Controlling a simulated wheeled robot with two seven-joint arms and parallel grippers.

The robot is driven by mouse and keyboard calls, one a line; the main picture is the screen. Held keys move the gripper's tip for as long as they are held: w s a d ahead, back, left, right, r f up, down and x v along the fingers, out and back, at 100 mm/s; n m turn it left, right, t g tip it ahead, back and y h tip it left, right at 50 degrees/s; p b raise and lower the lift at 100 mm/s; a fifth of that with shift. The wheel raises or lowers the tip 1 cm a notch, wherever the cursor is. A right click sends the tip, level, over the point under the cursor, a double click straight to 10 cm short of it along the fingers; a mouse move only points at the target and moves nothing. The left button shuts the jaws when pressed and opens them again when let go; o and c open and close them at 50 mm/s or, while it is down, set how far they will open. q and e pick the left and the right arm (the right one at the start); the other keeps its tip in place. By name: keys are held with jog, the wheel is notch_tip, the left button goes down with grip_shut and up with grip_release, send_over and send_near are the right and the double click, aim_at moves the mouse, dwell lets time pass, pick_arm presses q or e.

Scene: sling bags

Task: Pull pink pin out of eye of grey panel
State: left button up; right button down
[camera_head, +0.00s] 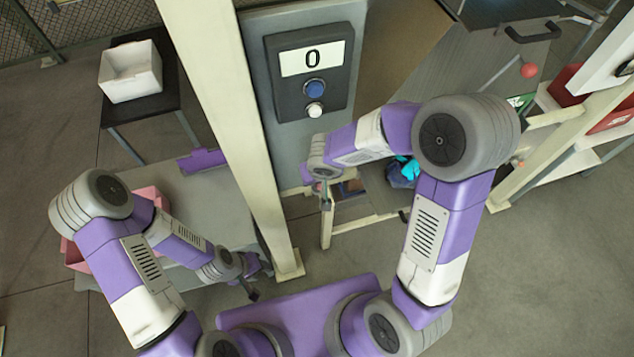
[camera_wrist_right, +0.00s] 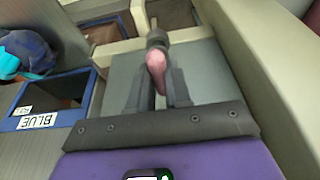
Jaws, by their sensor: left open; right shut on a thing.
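The pink pin (camera_wrist_right: 156,63) shows in the right wrist view as a rounded pink end between the fingers of my right gripper (camera_wrist_right: 158,82), which is shut on it. Its far end meets a dark grey ring-like part (camera_wrist_right: 157,38), which looks like the eye; how deep the pin sits there is hidden. A flat grey panel (camera_wrist_right: 205,72) lies behind the fingers. In the head view my right gripper (camera_head: 326,190) is small beside the cream post, and the pin cannot be made out. My left gripper (camera_head: 251,284) is open and empty at the lower left, in front of the grey table.
A bin labelled BLUE (camera_wrist_right: 42,118) stands left of the right gripper, with a dark blue and cyan bag (camera_head: 403,172) there. A cream post (camera_head: 225,120) and a panel reading 0 (camera_head: 308,70) rise close by. A pink crate (camera_head: 148,195) is at left.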

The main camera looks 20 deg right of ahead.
jog(key=shift+r+p, duration=2.4)
jog(key=shift+r, duration=1.1)
notch_tip(320, 180, up, 4)
jog(key=shift+p, duration=1.25)
